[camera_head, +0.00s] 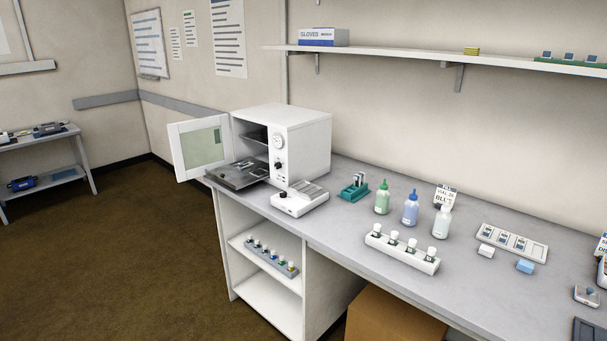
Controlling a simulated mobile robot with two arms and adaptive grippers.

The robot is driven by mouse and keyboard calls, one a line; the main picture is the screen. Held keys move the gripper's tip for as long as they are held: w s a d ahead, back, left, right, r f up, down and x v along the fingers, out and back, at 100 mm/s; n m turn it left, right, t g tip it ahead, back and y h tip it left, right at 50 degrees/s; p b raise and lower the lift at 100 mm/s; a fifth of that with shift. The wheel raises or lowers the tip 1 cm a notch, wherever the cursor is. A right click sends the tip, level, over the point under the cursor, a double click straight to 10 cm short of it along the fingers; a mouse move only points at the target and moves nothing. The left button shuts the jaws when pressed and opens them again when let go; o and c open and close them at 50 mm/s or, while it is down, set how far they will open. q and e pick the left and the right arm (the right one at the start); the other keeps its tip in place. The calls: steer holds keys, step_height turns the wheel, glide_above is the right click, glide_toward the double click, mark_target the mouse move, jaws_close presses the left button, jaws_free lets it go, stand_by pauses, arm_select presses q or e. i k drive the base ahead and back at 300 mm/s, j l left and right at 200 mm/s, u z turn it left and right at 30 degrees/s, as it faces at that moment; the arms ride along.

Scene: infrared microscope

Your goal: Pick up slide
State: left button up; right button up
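A white slide tray (535,253) lies on the bench at the right. It holds several small slides (503,239) with bluish-dark patches, side by side. I cannot tell which slide the task means. A teal rack (354,188) stands near the middle of the bench with thin pieces in it that may be slides, too small to tell. Neither of my grippers is in view.
A white oven (304,142) stands open at the bench's left end, its tray (237,174) pulled out. Green, blue and white bottles (410,210) and a white rack (402,254) stand mid-bench. A white block (486,251) and blue block (525,266) lie before the slide tray.

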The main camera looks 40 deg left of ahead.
mark_target(240, 165)
steer(key=u, duration=1.65)
